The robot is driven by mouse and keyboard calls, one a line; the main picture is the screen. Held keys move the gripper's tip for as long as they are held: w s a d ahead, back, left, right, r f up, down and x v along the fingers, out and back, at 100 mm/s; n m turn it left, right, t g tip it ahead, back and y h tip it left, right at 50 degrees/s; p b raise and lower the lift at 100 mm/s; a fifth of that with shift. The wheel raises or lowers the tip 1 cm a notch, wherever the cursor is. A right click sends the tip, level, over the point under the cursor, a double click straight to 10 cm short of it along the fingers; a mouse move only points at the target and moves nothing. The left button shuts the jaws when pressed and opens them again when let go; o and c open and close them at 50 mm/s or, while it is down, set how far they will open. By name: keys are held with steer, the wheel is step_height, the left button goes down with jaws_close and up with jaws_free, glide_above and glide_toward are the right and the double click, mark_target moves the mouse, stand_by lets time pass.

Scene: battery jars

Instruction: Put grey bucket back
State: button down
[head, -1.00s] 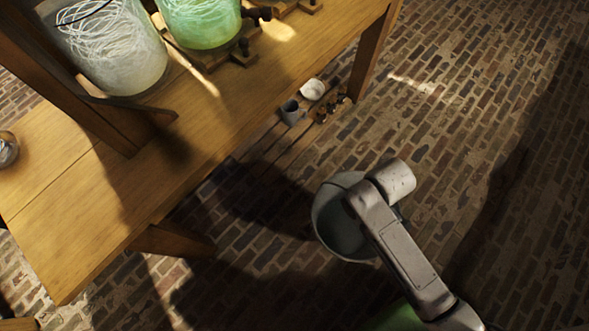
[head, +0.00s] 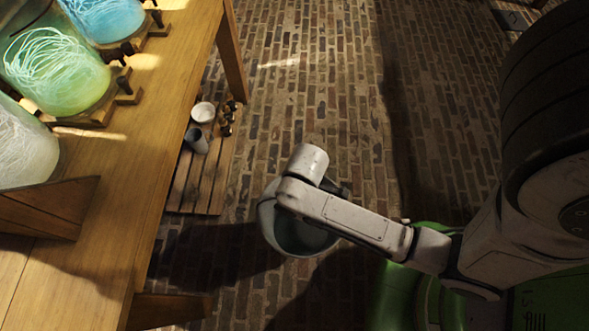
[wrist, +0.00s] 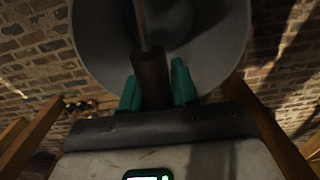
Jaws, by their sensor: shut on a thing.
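The grey bucket (head: 300,238) hangs at the end of my arm in the head view, above the brick floor. The arm hides part of it. In the wrist view the bucket (wrist: 220,45) fills the upper middle, with its open inside showing. My gripper (wrist: 153,85) has teal fingers on either side of a dark brown grip on the bucket's handle, shut on it. In the head view the fingers are hidden behind the wrist.
A low slatted wooden rack (head: 205,190) stands on the floor beside the table, holding a grey cup (head: 197,140), a white bowl (head: 203,112) and several small dark items (head: 229,118). The wooden table (head: 115,190) with glowing jars (head: 58,75) is at left.

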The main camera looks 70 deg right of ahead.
steer(key=w+a+f+b, duration=0.7)
steer(key=w+a+f, duration=0.2)
steer(key=f, duration=0.3)
steer(key=shift+w+f, duration=0.2)
steer(key=shift+w, duration=0.4)
steer(key=c, duration=1.3)
jaws_free()
steer(key=shift+s+f, duration=0.15)
steer(key=shift+f, duration=0.1)
steer(key=o, duration=0.4)
steer(key=shift+o, duration=0.2)
